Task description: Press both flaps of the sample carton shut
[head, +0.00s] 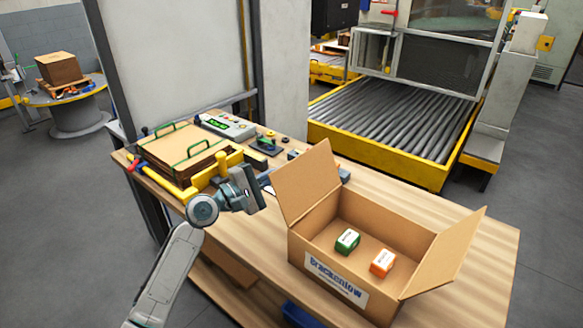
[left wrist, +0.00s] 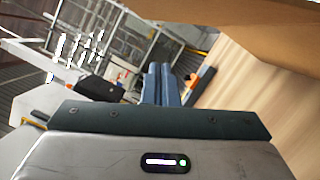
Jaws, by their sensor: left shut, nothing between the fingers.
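The sample carton (head: 312,262) stands on the right part of the wooden table, open at the top. Its left flap (head: 308,180) stands up and leans outward to the left. Its right flap (head: 447,252) also stands up, tilted outward to the right. A green-and-white box (head: 347,241) and an orange-and-white box (head: 383,262) lie inside. My left gripper (head: 256,189) is left of the left flap, above the table, apart from the carton. Its fingers (left wrist: 161,84) are shut together and empty in the left wrist view. My right gripper is not in view.
The table (head: 480,235) also carries a strapped stack of brown sheets (head: 185,150), a grey device with a green display (head: 226,125) and small tools behind my left gripper. A roller conveyor (head: 400,115) with a yellow frame lies beyond the table. Bare tabletop lies right of the carton.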

